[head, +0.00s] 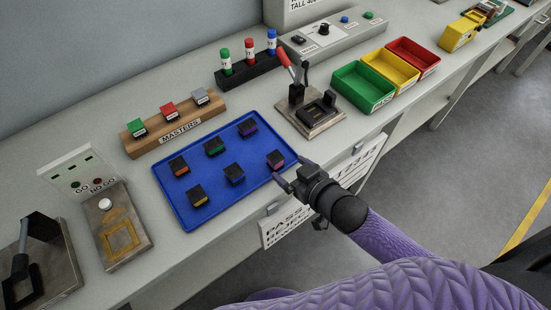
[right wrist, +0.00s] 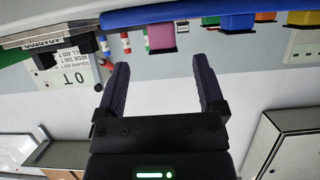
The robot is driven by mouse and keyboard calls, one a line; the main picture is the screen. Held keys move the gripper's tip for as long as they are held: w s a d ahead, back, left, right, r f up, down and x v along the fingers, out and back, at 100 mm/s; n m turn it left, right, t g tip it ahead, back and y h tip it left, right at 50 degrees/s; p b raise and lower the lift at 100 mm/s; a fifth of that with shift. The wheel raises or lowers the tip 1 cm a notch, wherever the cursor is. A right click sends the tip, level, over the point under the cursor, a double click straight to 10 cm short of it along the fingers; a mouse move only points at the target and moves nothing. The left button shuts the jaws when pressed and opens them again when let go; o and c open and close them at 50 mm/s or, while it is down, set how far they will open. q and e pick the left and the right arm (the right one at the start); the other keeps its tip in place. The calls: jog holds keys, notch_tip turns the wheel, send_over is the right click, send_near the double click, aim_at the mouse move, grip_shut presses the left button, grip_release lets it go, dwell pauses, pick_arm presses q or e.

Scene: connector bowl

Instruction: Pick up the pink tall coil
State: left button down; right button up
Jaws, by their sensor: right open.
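The pink coil (head: 276,163), dark on top, stands at the right end of the blue tray (head: 190,226) in the head view. In the right wrist view, the pink coil (right wrist: 162,38) shows at the top, between and beyond the fingers. My right gripper (head: 288,173) is open and empty beside the tray's right edge, close to the pink coil. In the right wrist view, nothing is between the fingers of my right gripper (right wrist: 162,72); a gap separates them from the coil. My left gripper is out of view.
Several other coils share the tray, including a blue coil (head: 234,175) and a purple coil (head: 248,128). A lever fixture (head: 306,110) stands behind the gripper. Green (head: 360,90), yellow and red bins are farther right. A masters rack (head: 176,125) stands behind the tray.

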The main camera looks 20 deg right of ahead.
aim_at(280, 162)
jog(key=b+x, duration=0.2)
jog(key=x, duration=0.4)
jog(key=shift+a+f, duration=0.1)
jog(key=shift+a, duration=0.05)
jog(key=shift+w, duration=0.1)
jog(key=shift+c, duration=0.2)
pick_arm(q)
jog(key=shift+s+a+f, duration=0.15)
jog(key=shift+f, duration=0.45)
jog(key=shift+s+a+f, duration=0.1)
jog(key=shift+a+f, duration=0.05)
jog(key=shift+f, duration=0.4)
pick_arm(e)
grip_shut()
